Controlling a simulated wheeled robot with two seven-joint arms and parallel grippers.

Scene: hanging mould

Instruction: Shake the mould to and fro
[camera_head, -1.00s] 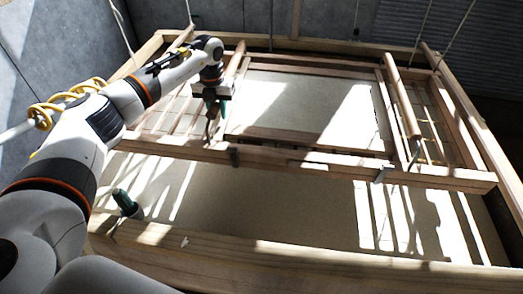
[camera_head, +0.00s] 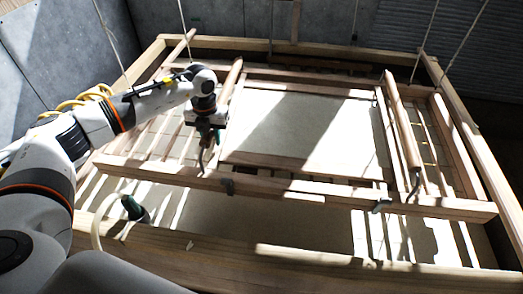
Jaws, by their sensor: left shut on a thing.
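The mould (camera_head: 330,193) is a wooden frame with slatted sides and a pale middle panel, hung on cords over a wooden-walled vat. It has a round wooden bar on each side. The right bar (camera_head: 402,120) is free. My left gripper (camera_head: 205,142) is at the left bar (camera_head: 230,82) and is shut on it near its front end. The fingertips are small and partly dark, so the exact contact is hard to see. My right gripper is not in view.
The vat's front beam (camera_head: 330,262) runs along the bottom, with pale, sunlit content behind it. A dark green fitting with a pale hose (camera_head: 133,208) is at the front left. White cords (camera_head: 425,40) rise from the mould. Grey walls (camera_head: 60,50) stand behind.

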